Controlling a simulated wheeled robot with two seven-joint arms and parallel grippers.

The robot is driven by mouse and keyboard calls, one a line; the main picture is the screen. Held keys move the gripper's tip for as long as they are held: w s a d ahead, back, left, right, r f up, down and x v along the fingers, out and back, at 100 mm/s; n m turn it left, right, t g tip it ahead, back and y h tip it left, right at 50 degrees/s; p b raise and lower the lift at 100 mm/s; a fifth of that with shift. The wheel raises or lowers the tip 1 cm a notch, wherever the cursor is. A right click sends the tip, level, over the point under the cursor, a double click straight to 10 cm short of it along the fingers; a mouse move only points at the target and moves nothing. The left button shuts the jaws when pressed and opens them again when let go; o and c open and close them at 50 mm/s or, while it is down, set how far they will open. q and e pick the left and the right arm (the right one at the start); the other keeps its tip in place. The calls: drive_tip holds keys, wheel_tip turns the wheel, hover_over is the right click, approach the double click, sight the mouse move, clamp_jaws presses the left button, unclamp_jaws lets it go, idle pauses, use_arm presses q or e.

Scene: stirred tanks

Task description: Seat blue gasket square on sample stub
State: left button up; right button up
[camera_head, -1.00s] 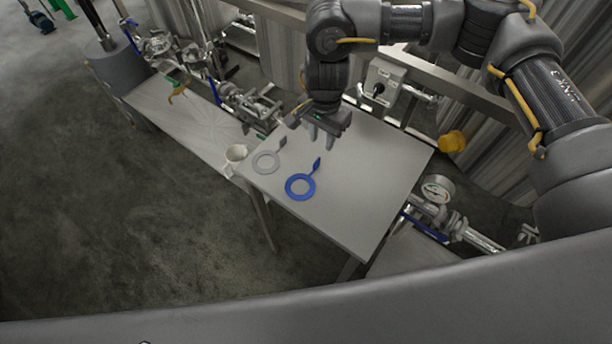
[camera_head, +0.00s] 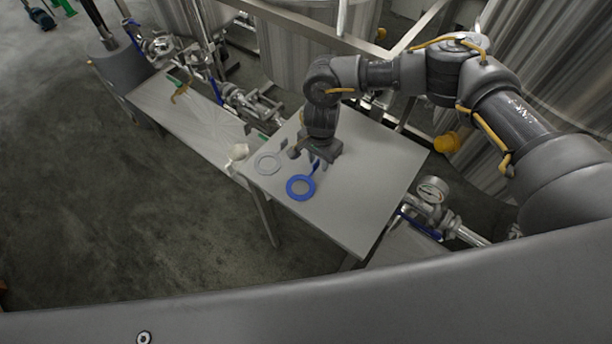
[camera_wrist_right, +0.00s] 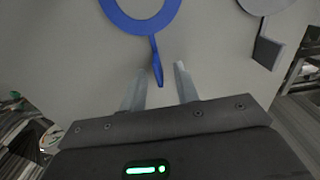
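The blue gasket (camera_head: 290,193) is a flat ring with a narrow tab, lying on the grey table (camera_head: 355,205). In the right wrist view its ring (camera_wrist_right: 146,27) is at the top and its tab points down between my fingers. My right gripper (camera_head: 314,164) is low over the tab end. Its two fingers (camera_wrist_right: 160,84) are apart, one on each side of the tab tip, with gaps showing. I see no grip on it. My left gripper is not in view. I cannot tell which pipe fitting is the sample stub.
A grey gasket (camera_head: 260,167) lies left of the blue one. A pressure gauge (camera_head: 432,189) and piping stand at the right. The table's front right is clear.

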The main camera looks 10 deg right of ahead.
clamp_jaws()
drive_tip(key=shift+r, duration=0.1)
idle(0.3)
drive_tip(key=shift+r+b, duration=0.15)
drive_tip(key=shift+b, duration=0.25)
wheel_tip(320, 180, up, 2)
drive_tip(key=shift+r+b, duration=0.1)
drive_tip(key=shift+b, duration=1)
drive_tip(key=w+a+r+b, duration=0.1)
drive_tip(key=a+r+b, duration=0.4)
drive_tip(key=a+r, duration=0.5)
drive_tip(key=a, duration=0.4)
drive_tip(key=shift+r, duration=0.15)
